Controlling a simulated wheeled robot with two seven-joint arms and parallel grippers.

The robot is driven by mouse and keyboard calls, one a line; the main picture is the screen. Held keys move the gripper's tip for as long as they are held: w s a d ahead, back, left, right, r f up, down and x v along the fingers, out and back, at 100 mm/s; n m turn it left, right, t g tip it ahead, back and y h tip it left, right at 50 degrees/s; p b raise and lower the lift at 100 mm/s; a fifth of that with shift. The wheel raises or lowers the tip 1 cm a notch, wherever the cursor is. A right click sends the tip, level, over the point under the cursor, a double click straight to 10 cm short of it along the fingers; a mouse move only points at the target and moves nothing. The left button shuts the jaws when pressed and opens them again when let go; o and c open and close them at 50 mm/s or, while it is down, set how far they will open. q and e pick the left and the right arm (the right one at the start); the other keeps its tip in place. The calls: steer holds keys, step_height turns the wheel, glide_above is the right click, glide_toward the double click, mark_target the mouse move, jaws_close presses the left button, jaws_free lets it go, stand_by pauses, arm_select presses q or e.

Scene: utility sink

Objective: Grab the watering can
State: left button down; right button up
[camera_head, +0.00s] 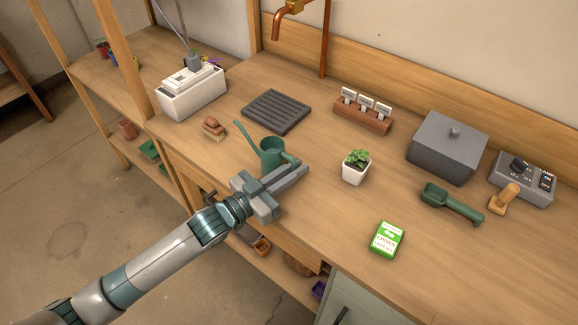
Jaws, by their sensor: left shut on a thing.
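The green watering can (271,150) stands on the wooden bench near its front edge, with its long spout pointing up and to the left. My left gripper (288,177) reaches in from the lower left and is shut on the watering can at its right side, where the handle is. The gripper's fingers hide part of the handle and the can's lower side. I cannot tell whether the can's base touches the bench. My right gripper does not show.
A dark slatted tray (276,111) lies behind the can, and a small potted plant (356,167) stands to its right. Small brown blocks (213,128) lie to the left. A green scoop (452,203), a seed packet (387,239) and a grey lidded box (447,148) are further right.

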mark_target(292, 161)
arm_select(q)
steer(key=shift+r, duration=0.4)
